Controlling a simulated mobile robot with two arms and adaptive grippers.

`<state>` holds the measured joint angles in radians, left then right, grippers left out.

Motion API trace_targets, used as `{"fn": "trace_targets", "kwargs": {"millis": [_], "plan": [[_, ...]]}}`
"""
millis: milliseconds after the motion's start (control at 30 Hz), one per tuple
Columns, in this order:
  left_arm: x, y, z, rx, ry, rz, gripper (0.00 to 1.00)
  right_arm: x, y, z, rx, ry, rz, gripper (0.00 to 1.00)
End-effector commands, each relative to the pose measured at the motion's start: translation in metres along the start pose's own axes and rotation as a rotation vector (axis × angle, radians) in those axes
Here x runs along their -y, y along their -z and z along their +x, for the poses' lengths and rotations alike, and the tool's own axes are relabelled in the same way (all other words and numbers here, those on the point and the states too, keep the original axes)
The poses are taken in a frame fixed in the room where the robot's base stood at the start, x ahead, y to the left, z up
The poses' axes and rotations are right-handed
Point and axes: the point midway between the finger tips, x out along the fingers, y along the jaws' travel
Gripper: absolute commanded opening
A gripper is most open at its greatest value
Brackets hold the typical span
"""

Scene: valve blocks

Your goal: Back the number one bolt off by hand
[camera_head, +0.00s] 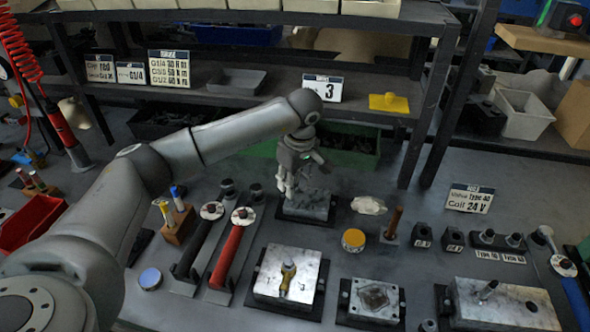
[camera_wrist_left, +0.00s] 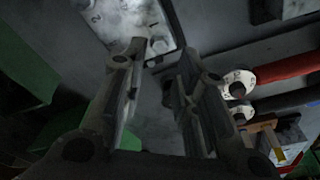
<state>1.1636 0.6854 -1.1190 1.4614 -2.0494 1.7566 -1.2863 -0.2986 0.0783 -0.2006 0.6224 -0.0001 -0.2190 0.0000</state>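A grey metal valve block (camera_head: 305,208) sits on a dark base plate at the back middle of the bench. My left gripper (camera_head: 289,188) reaches down over its left side, fingers pointing down. In the left wrist view the block (camera_wrist_left: 128,14) shows at the top, with a "2" marked on its face and a fainter mark near its lower right corner. The left fingers (camera_wrist_left: 168,62) stand apart there, beside the block's edge, with nothing clearly between them. My right gripper is not in view.
A red-handled wrench (camera_head: 229,252) and a black-handled one (camera_head: 196,246) lie left of the nearer block (camera_head: 262,290) with a brass-coloured fitting. A wooden tool holder (camera_head: 178,225) stands further left. A shelf (camera_head: 283,83) with a "3" sign (camera_head: 322,89) rises behind.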

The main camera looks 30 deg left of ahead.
Motion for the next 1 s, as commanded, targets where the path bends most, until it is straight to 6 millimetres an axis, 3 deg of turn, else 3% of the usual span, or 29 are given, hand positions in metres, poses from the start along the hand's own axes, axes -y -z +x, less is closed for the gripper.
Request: {"fn": "trace_targets", "kwargs": {"millis": [300, 733, 933, 1000], "plan": [[0.0, 0.0, 0.048, 0.002, 0.001, 0.0, 0.28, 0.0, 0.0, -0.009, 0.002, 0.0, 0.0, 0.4], [0.0, 0.0, 0.059, 0.0, -0.001, 0.001, 0.28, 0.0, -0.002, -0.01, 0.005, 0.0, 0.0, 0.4], [0.0, 0.0, 0.058, 0.0, -0.001, 0.001, 0.03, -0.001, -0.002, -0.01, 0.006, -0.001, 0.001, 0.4], [0.0, 0.0, 0.058, 0.0, -0.001, 0.001, 0.0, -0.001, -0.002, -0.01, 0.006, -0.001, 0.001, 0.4]]}}
